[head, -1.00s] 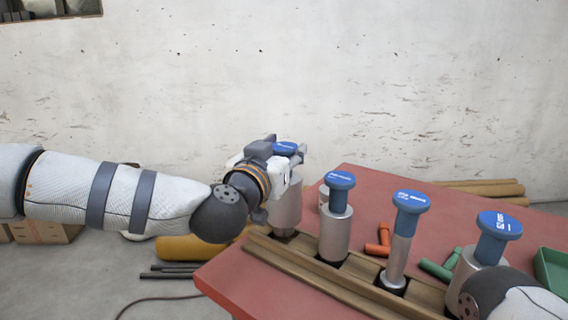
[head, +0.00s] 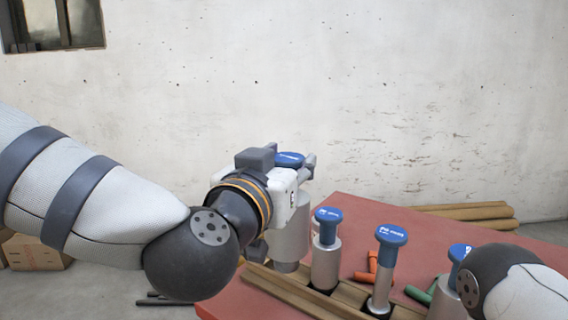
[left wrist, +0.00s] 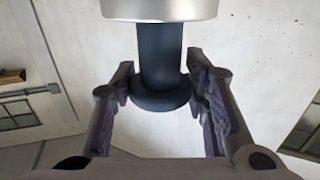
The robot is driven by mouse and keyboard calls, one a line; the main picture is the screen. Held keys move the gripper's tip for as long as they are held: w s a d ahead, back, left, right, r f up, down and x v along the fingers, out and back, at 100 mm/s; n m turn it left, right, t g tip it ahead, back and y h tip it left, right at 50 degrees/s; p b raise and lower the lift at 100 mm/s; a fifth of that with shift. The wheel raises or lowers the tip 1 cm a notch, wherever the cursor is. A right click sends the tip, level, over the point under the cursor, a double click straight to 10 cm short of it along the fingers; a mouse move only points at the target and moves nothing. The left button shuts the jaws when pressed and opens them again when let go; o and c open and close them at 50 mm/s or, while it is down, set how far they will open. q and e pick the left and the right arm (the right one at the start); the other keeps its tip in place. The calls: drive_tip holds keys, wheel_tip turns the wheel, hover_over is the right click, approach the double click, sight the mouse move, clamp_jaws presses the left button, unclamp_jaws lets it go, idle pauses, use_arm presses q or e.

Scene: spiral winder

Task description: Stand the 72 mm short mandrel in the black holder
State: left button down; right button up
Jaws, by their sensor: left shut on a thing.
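My left gripper (head: 300,174) is shut around the blue neck of a mandrel with a wide silver body (head: 291,225) and a blue cap. The mandrel hangs upright by the left end of the rack. In the left wrist view its dark blue neck (left wrist: 160,55) is between the two fingers (left wrist: 162,92), with the silver body above. Other blue-capped mandrels stand in dark sockets in the rack: a medium one (head: 325,262), a slim one (head: 383,285) and one at right (head: 445,298), partly hidden. The sizes on the caps are not readable. I cannot identify a separate black holder. My right gripper is out of view.
The wooden rack (head: 298,295) runs along the near edge of the red table (head: 345,215). Orange pieces (head: 368,268) and a green piece (head: 418,294) lie behind it. Brown rolls (head: 470,214) lie behind the table. My right arm covers the lower right.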

use_arm(q)
drive_tip(key=shift+s+r+p, duration=0.15)
drive_tip(key=shift+r, duration=0.65)
drive_tip(key=shift+s+r+p, duration=0.1)
drive_tip(key=shift+r+p, duration=0.05)
drive_tip(key=shift+r, duration=1.65)
drive_tip(key=shift+w, duration=0.1)
